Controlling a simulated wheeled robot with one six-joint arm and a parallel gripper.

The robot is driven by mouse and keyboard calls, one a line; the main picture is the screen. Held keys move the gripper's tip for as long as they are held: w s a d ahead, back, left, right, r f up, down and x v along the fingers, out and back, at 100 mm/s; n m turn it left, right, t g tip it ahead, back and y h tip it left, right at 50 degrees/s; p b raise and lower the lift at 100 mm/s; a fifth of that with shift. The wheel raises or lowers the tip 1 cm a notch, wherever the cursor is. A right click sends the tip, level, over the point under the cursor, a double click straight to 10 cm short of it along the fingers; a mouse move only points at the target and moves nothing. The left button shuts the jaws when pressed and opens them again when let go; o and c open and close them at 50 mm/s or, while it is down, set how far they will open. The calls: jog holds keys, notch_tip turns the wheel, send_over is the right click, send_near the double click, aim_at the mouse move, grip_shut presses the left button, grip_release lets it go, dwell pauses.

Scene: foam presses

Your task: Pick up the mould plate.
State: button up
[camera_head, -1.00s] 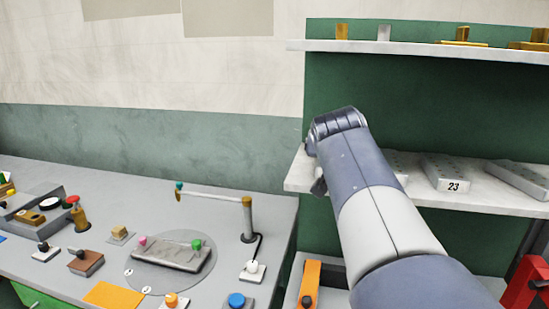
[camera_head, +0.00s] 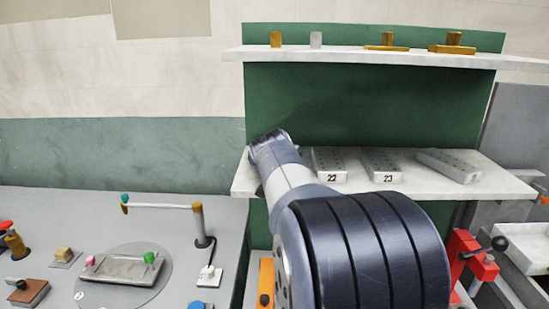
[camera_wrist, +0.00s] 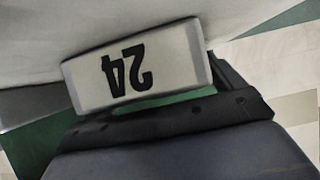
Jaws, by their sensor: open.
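A pale mould plate (camera_wrist: 85,85) fills the middle of the wrist view, its end face close up with the number 24 upside down. My gripper (camera_wrist: 165,125) is open, its dark body just below that face. The fingers are mostly out of sight, so I cannot tell whether they stand around the plate. In the head view my gripper is at the left end of the middle shelf (camera_head: 510,178), mostly hidden by my arm. I cannot make out plate 24 there. Plate 22 (camera_head: 328,165), plate 23 (camera_head: 382,166) and a turned plate (camera_head: 449,165) lie to the right.
An upper shelf (camera_head: 350,57) carries small brass and grey parts. A grey bench at left holds a round turntable (camera_head: 100,294) with a plate and a swing arm (camera_head: 199,224). A red clamp device (camera_head: 470,262) stands at lower right.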

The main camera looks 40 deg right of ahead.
jog(key=shift+w+d+f, duration=0.2)
jog(key=shift+w+d, duration=0.05)
jog(key=shift+r, duration=0.1)
jog(key=c, duration=1.5)
